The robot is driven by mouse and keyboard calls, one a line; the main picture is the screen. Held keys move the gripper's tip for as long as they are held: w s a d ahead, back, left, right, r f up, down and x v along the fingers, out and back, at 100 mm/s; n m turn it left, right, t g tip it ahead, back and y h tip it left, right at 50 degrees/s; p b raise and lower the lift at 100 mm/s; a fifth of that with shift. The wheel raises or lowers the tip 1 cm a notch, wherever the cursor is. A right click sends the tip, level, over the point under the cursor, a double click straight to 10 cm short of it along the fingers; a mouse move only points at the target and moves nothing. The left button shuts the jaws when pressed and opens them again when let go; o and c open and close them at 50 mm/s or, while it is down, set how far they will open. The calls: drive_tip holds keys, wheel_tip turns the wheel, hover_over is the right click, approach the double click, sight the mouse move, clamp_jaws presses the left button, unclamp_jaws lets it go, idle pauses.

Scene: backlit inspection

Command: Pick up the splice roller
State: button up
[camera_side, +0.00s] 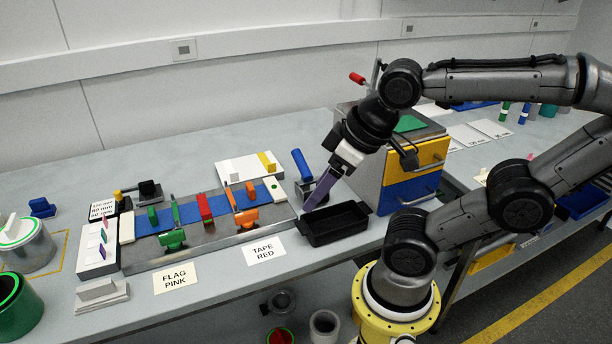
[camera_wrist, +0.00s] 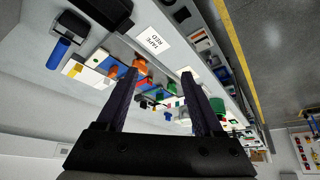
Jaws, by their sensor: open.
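What looks like the splice roller, a blue cylindrical handle (camera_side: 301,166) with a grey-black end piece, is at the right end of the work plate. My gripper's purple finger partly hides its end piece in the side view. In the wrist view its blue handle (camera_wrist: 58,52) is at upper left, outside the left finger. My gripper (camera_side: 309,206) points down in front of the roller, beside the black tray (camera_side: 345,235). In the wrist view my gripper (camera_wrist: 158,73) has its two fingers wide apart with nothing held between them.
A metal plate (camera_side: 222,246) carries a blue strip with green, red and orange clamps left of my gripper. A drawer cabinet (camera_side: 395,190) stands close on the right. Cards reading TAPE RED (camera_side: 264,251) and FLAG PINK (camera_side: 175,278) lie along the front.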

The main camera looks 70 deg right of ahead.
drive_tip(key=m+g+h, duration=0.4)
drive_tip(key=m+h, duration=0.1)
drive_tip(key=m, duration=0.4)
hover_over(304, 174)
drive_tip(key=a, duration=0.2)
wheel_tip(304, 174, down, 7)
drive_tip(key=x, duration=1.3)
drive_tip(key=shift+s+f, duration=0.25)
drive_tip(key=shift+f, duration=0.05)
